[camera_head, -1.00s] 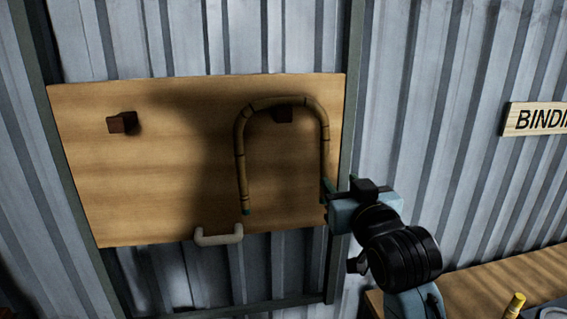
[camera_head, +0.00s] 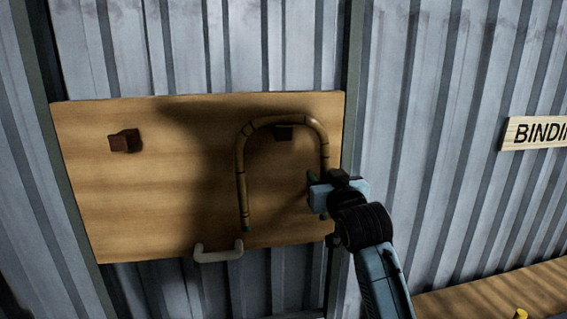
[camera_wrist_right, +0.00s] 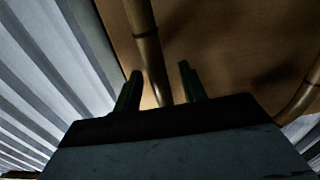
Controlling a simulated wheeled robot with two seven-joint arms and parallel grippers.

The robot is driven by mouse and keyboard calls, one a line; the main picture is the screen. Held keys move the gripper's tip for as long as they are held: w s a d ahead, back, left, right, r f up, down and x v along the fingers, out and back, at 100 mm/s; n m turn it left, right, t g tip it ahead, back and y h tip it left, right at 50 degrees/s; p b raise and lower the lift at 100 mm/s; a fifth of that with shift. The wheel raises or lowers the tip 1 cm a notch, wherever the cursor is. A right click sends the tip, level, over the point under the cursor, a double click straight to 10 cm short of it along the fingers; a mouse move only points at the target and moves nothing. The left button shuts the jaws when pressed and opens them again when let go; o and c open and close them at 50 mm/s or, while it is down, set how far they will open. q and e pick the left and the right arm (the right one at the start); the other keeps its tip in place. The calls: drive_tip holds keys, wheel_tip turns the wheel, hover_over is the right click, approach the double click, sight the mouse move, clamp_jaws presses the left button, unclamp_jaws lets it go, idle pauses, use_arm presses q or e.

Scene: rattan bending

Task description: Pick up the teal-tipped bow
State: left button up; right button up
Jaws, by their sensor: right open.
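The bow (camera_head: 241,175) is a brown, U-shaped rattan piece hanging upside down over a dark wooden peg (camera_head: 283,132) on the wooden board (camera_head: 180,200). My right gripper (camera_head: 314,190) is open at the lower part of the bow's right leg. In the right wrist view, one bow leg (camera_wrist_right: 146,45) runs between the two open fingers (camera_wrist_right: 158,72), with visible room on both sides. My left gripper is not in view.
A second, empty peg (camera_head: 125,140) sticks out at the board's upper left. A pale handle (camera_head: 218,252) is at the board's lower edge. A corrugated metal wall is behind. A sign reading "BINDI" (camera_head: 535,133) and a wooden bench top (camera_head: 500,292) are at right.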

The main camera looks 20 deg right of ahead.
drive_tip(key=shift+c, duration=0.3)
clamp_jaws()
drive_tip(key=shift+r, duration=0.15)
